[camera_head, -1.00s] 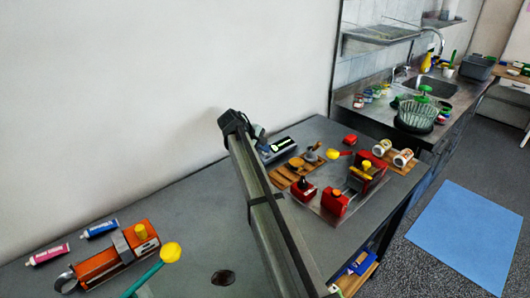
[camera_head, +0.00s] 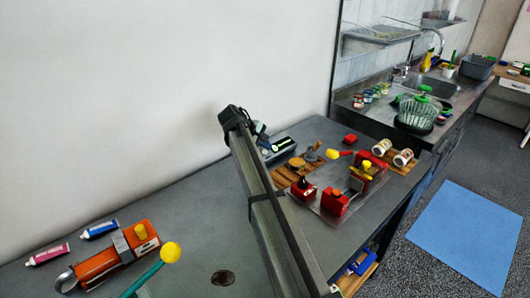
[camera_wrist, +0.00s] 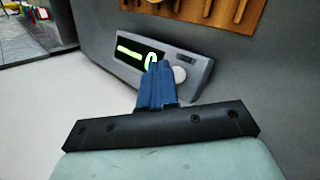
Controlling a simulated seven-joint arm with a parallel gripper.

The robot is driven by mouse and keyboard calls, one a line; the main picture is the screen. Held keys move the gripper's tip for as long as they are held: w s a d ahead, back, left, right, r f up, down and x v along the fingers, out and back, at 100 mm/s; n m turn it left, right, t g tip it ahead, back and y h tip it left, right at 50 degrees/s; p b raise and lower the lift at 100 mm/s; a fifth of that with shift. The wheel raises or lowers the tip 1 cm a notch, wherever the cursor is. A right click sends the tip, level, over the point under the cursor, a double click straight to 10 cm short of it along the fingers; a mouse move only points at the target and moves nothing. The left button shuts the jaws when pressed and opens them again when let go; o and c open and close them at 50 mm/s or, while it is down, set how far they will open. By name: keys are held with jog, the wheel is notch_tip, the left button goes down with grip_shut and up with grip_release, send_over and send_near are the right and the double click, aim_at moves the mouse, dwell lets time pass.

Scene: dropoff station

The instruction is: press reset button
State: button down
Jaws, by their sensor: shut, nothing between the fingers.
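A grey device (camera_wrist: 195,70) with a black display and glowing green marks lies on the counter in the wrist view. A pale round button (camera_wrist: 180,75) shows on its face, right of the display. In the head view the device (camera_head: 281,148) sits near the wall, partly behind my arm. My gripper (camera_wrist: 158,66) is shut and empty, with blue fingers. Its tips overlap the display's right end and lie just left of the button in the picture. I cannot tell whether they touch the device. In the head view my arm largely hides the gripper.
A wooden board (camera_wrist: 228,10) lies beyond the device. A metal tray (camera_head: 322,208) with red parts and a yellow-topped red block (camera_head: 367,168) stand to the right. An orange tool (camera_head: 105,264) and two tubes lie at the left. The counter between is mostly clear.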

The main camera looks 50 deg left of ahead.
jog(key=r, duration=0.1)
jog(key=d+r, duration=0.1)
jog(key=r, duration=0.2)
jog(key=shift+d+r, duration=0.25)
jog(key=shift+r, duration=0.1)
dwell(0.8)
